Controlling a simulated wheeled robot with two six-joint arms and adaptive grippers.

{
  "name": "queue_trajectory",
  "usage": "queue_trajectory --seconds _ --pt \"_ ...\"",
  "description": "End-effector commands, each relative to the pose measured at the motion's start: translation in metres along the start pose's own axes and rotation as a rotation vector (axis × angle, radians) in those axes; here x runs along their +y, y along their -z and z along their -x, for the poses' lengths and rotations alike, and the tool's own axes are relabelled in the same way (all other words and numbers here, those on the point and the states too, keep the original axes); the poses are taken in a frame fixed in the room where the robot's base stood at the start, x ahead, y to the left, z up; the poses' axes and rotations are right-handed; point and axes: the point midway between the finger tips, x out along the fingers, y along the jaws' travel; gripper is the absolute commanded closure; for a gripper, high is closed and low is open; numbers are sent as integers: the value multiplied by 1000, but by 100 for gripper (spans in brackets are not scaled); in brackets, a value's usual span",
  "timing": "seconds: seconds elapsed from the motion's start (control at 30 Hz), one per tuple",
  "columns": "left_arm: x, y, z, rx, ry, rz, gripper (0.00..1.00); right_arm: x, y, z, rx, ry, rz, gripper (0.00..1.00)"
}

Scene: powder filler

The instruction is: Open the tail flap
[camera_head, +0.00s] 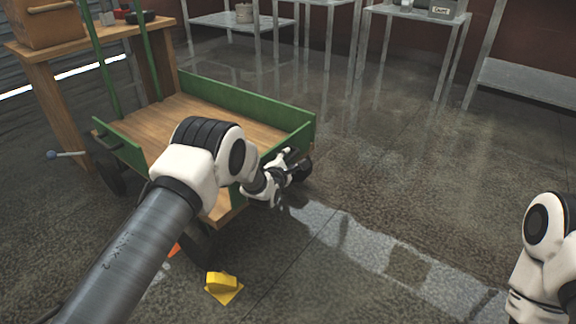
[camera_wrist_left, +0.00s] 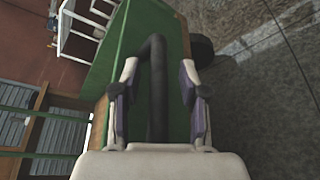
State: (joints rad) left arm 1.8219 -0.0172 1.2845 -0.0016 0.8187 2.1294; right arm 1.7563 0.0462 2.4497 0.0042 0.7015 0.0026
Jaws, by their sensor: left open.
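A cart with green side panels and a wooden bed (camera_head: 150,122) stands left of centre. Its right-end green panel (camera_head: 302,130) is partly hidden by my left arm and gripper. My left gripper (camera_head: 290,160) is open beside the outside of this panel. In the left wrist view, a black bar handle (camera_wrist_left: 157,90) runs along the green panel (camera_wrist_left: 133,45). The handle lies between the two open fingers of my left gripper (camera_wrist_left: 157,78), with a gap on each side. I cannot tell from the frames whether this panel is latched. My right gripper is out of view.
A yellow wedge (camera_head: 222,285) lies on the floor below the cart. A lever with a blue knob (camera_head: 52,154) sticks out at the left. A wooden table (camera_head: 70,45) and metal shelves (camera_head: 420,14) stand behind. Floor right of the cart is clear.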

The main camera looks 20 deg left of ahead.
Motion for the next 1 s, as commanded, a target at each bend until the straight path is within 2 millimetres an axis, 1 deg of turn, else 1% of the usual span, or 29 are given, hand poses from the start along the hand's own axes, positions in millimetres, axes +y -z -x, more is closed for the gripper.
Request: queue_trajectory --seconds 0.13,0.17,0.2,0.27,0.67,0.87,1.0 --pt "1 0 0 0 0 0 57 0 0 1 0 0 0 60" --pt "1 0 0 0 0 0 64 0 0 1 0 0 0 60" --pt "1 0 0 0 0 0 78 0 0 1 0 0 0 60" --pt "1 0 0 0 0 0 99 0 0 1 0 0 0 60" --pt "-2 -1 2 0 -7 -16 100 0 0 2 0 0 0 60" --pt "-9 -4 6 0 -32 -83 100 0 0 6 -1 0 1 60" --pt "-19 -6 14 1 -64 -164 100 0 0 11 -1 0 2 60"
